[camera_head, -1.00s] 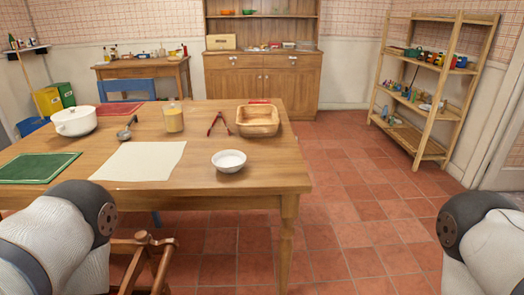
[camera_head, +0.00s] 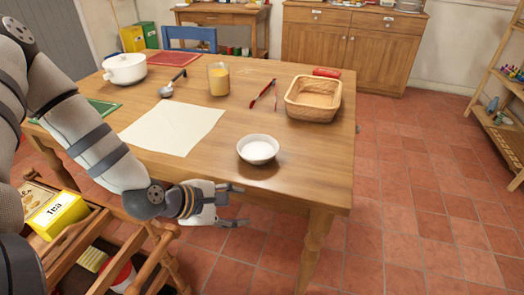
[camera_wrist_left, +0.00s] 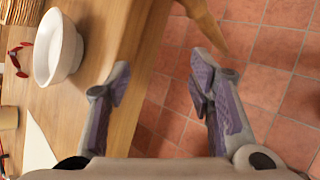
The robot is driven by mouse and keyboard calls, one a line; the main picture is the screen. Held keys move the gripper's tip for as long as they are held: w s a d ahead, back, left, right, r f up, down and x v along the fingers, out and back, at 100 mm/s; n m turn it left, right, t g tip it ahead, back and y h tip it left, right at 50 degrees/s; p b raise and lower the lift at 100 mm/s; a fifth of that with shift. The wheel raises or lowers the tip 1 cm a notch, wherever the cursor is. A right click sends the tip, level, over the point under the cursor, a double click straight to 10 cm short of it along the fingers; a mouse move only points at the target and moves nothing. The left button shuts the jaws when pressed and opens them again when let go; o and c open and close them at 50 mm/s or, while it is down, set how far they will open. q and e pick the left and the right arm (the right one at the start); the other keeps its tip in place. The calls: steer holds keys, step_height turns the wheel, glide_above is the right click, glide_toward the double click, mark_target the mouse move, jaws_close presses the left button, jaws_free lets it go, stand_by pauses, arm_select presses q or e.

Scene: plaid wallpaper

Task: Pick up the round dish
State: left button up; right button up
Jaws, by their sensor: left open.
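The round dish is a small white bowl (camera_head: 258,149) standing upright near the front right edge of the wooden table (camera_head: 300,165). It also shows at the upper left of the left wrist view (camera_wrist_left: 58,47). My left gripper (camera_head: 238,205) is open and empty, just off the table's front edge, in front of the bowl and apart from it. In the left wrist view its two fingers (camera_wrist_left: 158,82) are spread, with the table edge and the floor behind them. My right gripper is not in view.
A wicker basket (camera_head: 313,98) stands behind the bowl, with red tongs (camera_head: 263,94) beside it. A paper sheet (camera_head: 172,130), a jar (camera_head: 218,79), a ladle (camera_head: 172,84) and a white pot (camera_head: 125,69) lie further left. A wooden cart (camera_head: 90,238) stands below my left arm.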

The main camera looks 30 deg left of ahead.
mark_target(268, 153)
arm_select(q)
steer(key=w+r+n+t, duration=0.1)
steer(key=w+n, duration=0.1)
steer(key=w, duration=0.1)
steer(key=w+a+r+n+t+b, duration=0.1)
steer(key=w+r+n, duration=0.1)
steer(key=n, duration=0.1)
steer(key=w+a+r+n+t+b, duration=0.1)
steer(key=w+r+n+t, duration=0.1)
steer(key=w, duration=0.1)
steer(key=shift+w+a+r+n, duration=0.1)
steer(key=shift+w+a+n, duration=0.15)
steer(key=shift+w+n, duration=0.05)
steer(key=x, duration=0.1)
steer(key=b+x, duration=0.1)
steer(key=x, duration=0.1)
steer(key=shift+w+r, duration=0.1)
steer(key=shift+r, duration=0.25)
steer(key=shift+w+b, duration=0.3)
steer(key=shift+w, duration=0.1)
steer(key=b+x, duration=0.1)
steer(key=x, duration=0.3)
steer(key=shift+w+f, duration=0.1)
steer(key=shift+w, duration=0.3)
steer(key=shift+r, duration=0.2)
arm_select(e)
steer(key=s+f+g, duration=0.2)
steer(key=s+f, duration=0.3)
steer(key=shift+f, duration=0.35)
